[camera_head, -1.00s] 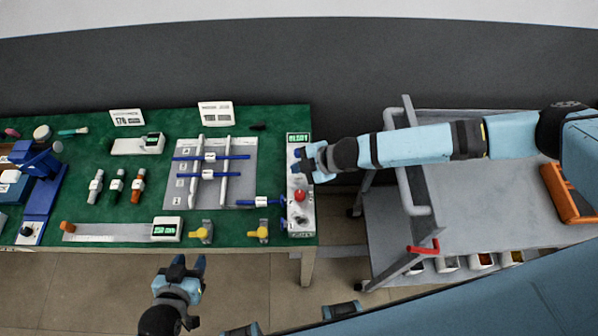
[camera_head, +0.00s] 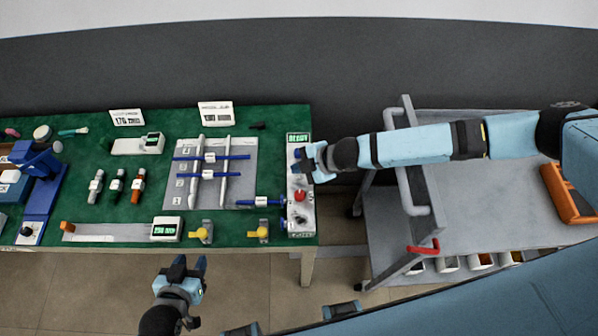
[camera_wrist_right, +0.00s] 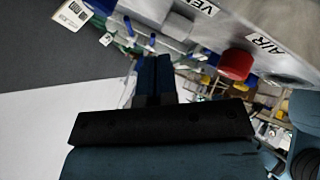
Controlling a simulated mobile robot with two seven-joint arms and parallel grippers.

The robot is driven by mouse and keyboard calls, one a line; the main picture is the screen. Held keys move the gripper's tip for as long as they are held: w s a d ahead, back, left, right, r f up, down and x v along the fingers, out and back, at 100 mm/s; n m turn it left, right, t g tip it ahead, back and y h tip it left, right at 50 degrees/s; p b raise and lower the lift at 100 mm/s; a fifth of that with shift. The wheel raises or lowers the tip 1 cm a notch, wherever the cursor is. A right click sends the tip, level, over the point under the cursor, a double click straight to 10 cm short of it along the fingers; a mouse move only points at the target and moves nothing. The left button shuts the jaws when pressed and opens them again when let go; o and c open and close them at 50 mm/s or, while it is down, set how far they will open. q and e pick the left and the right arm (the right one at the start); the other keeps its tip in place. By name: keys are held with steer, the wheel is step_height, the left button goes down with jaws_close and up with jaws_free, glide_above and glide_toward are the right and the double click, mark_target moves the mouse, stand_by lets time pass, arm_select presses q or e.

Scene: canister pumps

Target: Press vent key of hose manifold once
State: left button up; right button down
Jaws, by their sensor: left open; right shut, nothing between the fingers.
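The hose manifold (camera_head: 301,212) is a grey upright panel at the table's right end, with a lit green display (camera_head: 298,138) on top that seems to read READY. A red button (camera_head: 300,195) sits mid-panel; in the right wrist view the red button (camera_wrist_right: 237,64) is beside an AIR label. My right gripper (camera_head: 303,160) is shut and empty at the panel's upper part; contact cannot be told. My left gripper (camera_head: 188,262) is open in front of the table.
A blue-handled hose piece (camera_head: 262,202) lies left of the manifold. Yellow valves (camera_head: 203,232) stand at the table's front edge. A grey rack (camera_head: 245,160) with blue rods is left of the manifold. A grey trolley (camera_head: 480,205) stands to the right, across a gap.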

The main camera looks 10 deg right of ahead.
mark_target(299, 175)
steer(key=shift+f, duration=0.1)
steer(key=shift+f, duration=0.3)
steer(key=shift+f, duration=0.45)
stand_by(1.0)
steer(key=shift+r+p, duration=0.7)
steer(key=shift+r, duration=0.2)
step_height(299, 175, up, 5)
steer(key=p, duration=0.4)
steer(key=shift+p, duration=0.35)
stand_by(0.3)
